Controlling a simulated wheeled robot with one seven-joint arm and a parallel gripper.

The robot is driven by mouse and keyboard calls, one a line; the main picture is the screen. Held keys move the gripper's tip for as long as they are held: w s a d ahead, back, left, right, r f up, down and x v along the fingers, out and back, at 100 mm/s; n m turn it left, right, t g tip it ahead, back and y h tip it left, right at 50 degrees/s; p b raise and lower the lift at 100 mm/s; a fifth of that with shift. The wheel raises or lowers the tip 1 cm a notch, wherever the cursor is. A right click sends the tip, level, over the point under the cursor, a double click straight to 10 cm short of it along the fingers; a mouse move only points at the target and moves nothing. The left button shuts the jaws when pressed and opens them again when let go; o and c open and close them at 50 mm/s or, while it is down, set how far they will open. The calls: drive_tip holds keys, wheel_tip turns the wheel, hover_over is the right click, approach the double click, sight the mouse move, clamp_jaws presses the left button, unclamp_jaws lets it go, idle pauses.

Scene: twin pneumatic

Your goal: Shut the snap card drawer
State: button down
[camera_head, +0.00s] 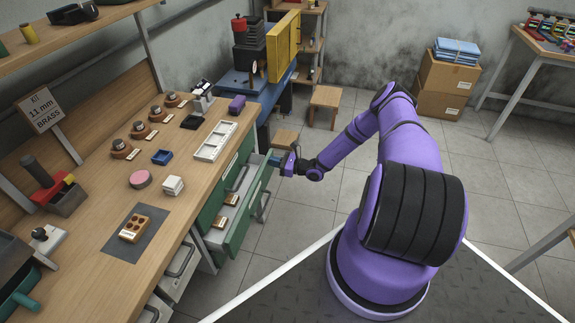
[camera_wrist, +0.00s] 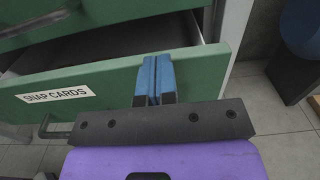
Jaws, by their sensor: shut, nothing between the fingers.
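The snap card drawer stands open, pulled out from the green cabinet under the workbench. Its green front (camera_wrist: 105,92) bears a SNAP CARDS label (camera_wrist: 55,93) in the wrist view, and it also shows in the head view (camera_head: 243,222). Its dark interior (camera_wrist: 120,45) shows behind the front. My gripper (camera_wrist: 155,78) has its blue fingers together with nothing between them. They overlap the front's upper edge in the wrist view, right of the label; I cannot tell whether they touch. In the head view my gripper (camera_head: 276,160) is at the front's far end.
A dark handle (camera_wrist: 52,128) sits low on the drawer front. Small brown blocks (camera_head: 231,199) show inside the open drawer area. The wooden workbench (camera_head: 185,210) runs above the cabinet. A stool (camera_head: 325,97) stands farther back. The tiled floor (camera_head: 300,210) right of the drawer is clear.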

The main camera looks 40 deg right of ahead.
sight(265, 160)
drive_tip(key=shift+x, duration=1.9)
